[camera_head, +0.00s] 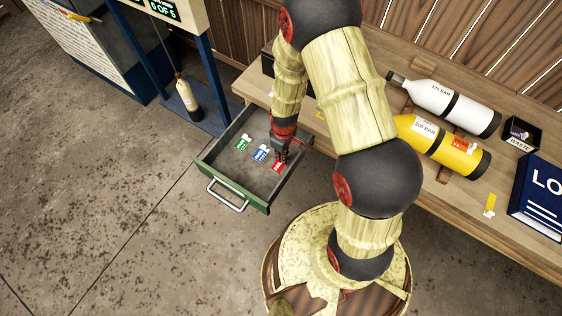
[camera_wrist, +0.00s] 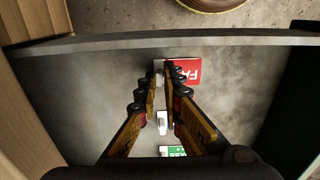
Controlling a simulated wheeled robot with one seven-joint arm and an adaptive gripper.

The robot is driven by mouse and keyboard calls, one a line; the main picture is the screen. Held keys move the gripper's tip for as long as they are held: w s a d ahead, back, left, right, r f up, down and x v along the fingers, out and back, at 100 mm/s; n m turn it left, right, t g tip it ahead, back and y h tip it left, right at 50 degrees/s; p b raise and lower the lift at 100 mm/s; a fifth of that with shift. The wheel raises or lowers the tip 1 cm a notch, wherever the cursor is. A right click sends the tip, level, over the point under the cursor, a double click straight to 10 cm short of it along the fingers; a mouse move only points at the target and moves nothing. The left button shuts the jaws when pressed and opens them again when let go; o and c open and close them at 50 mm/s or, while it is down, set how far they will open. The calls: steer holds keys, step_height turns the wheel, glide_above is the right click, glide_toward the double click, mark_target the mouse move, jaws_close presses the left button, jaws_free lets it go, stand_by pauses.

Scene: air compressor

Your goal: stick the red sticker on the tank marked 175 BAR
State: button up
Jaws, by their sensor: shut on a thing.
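The red sticker (camera_head: 279,167), a small card with white lettering, is in the open drawer, nearest the drawer's front right. In the wrist view the red sticker (camera_wrist: 187,74) has a pale tab between my fingertips. My gripper (camera_wrist: 161,78) is shut on that tab, low inside the drawer; in the head view my gripper (camera_head: 281,150) hides part of the area around it. Whether the sticker is clear of the drawer floor I cannot tell. The white tank marked 175 BAR (camera_head: 433,94) lies on the bench at the right, with a black band and no coloured sticker visible.
The green-fronted drawer (camera_head: 232,193) also holds a blue sticker (camera_head: 260,153) and a green sticker (camera_head: 242,143). A yellow tank marked 200 BAR (camera_head: 408,124) lies beside the white one, bearing an orange-red label. A waste box (camera_head: 522,146) and blue LOG board (camera_head: 540,195) stand right.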

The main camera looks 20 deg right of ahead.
steer(key=shift+r, duration=0.15)
jaws_close()
step_height(320, 180, up, 10)
steer(key=p, duration=0.3)
steer(key=shift+o, duration=0.5)
jaws_free()
jaws_close()
